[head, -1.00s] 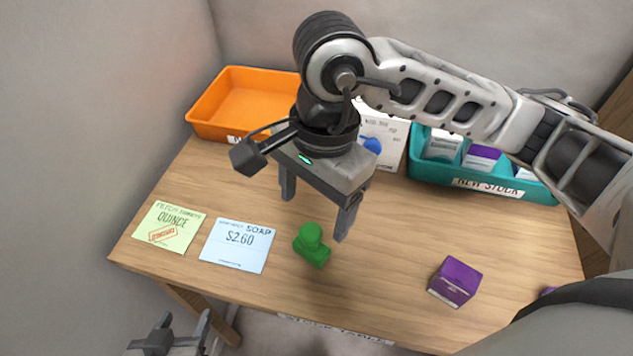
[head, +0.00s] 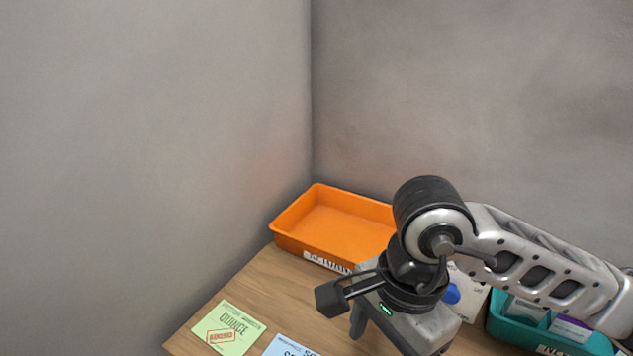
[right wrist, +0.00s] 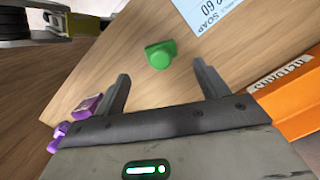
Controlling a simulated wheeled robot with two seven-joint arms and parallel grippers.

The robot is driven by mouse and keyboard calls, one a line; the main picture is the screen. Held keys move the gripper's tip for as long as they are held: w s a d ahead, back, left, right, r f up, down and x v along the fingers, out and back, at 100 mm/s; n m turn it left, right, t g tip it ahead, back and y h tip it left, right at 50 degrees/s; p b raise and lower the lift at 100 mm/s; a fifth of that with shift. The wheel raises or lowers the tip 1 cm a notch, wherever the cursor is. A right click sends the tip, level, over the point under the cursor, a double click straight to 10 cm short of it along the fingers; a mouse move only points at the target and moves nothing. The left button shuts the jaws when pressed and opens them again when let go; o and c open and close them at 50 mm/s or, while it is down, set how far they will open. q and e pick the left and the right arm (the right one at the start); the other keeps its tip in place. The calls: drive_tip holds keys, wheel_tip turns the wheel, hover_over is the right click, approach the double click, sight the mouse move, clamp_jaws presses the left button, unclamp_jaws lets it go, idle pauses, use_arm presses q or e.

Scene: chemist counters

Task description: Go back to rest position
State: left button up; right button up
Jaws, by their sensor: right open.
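My right gripper (right wrist: 165,90) is open and empty above the wooden counter, its two fingers spread in the right wrist view. In the head view the right arm reaches in from the right and its gripper body (head: 405,322) hangs over the counter, its fingertips mostly out of view. A green stamp-like object (right wrist: 160,54) stands on the counter beyond the fingers, apart from them. My left gripper does not show clearly in the head view now; a dark and grey arm part is at the top left of the right wrist view.
An orange bin (head: 335,225) sits at the back left of the counter (head: 262,289). A teal bin (head: 548,340) with boxes is at the right. A green card (head: 229,329) and a blue card (head: 290,346) lie in front.

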drive_tip(key=f, duration=0.5)
drive_tip(key=a+f, duration=0.1)
drive_tip(key=f, duration=0.2)
drive_tip(key=shift+s+f, duration=0.25)
drive_tip(key=shift+s, duration=0.1)
drive_tip(key=shift+w+r, duration=0.15)
drive_tip(key=shift+r, duration=1.15)
drive_tip(key=shift+f, duration=0.1)
